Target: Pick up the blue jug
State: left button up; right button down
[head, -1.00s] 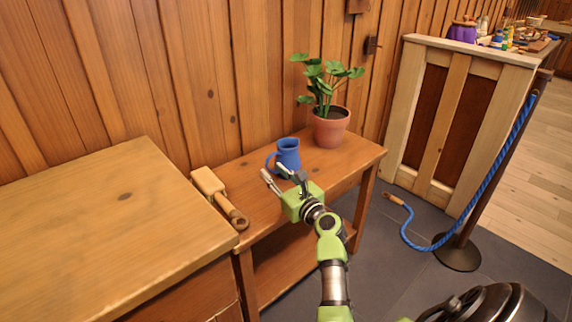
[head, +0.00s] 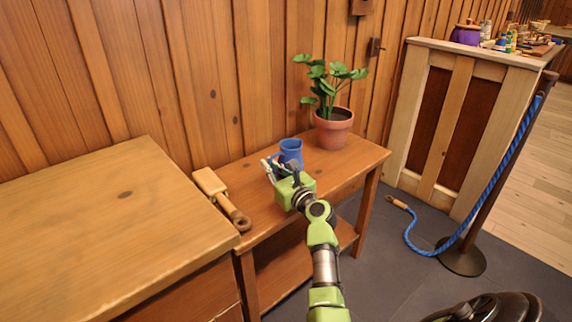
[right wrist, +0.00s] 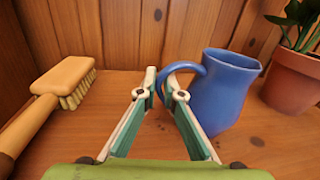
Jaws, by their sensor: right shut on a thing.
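The blue jug (head: 291,151) stands upright on the small wooden side table (head: 335,172), near the wall. In the right wrist view the jug (right wrist: 222,92) is right of the fingers, its handle reaching left between the fingertips. My right gripper (head: 273,165) is at the jug's handle side, reaching from the front. In the right wrist view its fingertips (right wrist: 164,83) are shut on the jug's handle. The gripper body hides the lower front of the jug in the head view. My left gripper is not in view.
A potted plant (head: 333,128) stands just right of the jug. A wooden brush (head: 221,198) lies to the left, beside a taller cabinet (head: 105,225). A wooden partition (head: 445,130) and a post with a blue rope (head: 489,180) stand to the right.

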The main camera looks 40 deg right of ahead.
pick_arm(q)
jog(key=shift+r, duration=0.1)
pick_arm(e)
jog(key=shift+r+p, duration=0.45)
jog(key=shift+r, duration=0.3)
jog(key=shift+s+r+p, duration=0.15)
jog(key=shift+r+p, duration=0.25)
jog(key=shift+r, duration=0.25)
jog(key=shift+s+r+p, duration=0.15)
jog(key=shift+r+p, duration=0.2)
jog(key=shift+r, duration=0.25)
pick_arm(q)
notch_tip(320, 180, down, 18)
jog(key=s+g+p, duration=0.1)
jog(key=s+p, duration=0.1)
jog(key=p, duration=0.3)
pick_arm(e)
jog(key=s+r, duration=0.9)
jog(key=s, duration=0.4)
jog(key=shift+s+a, duration=0.15)
jog(key=shift+a, duration=0.3)
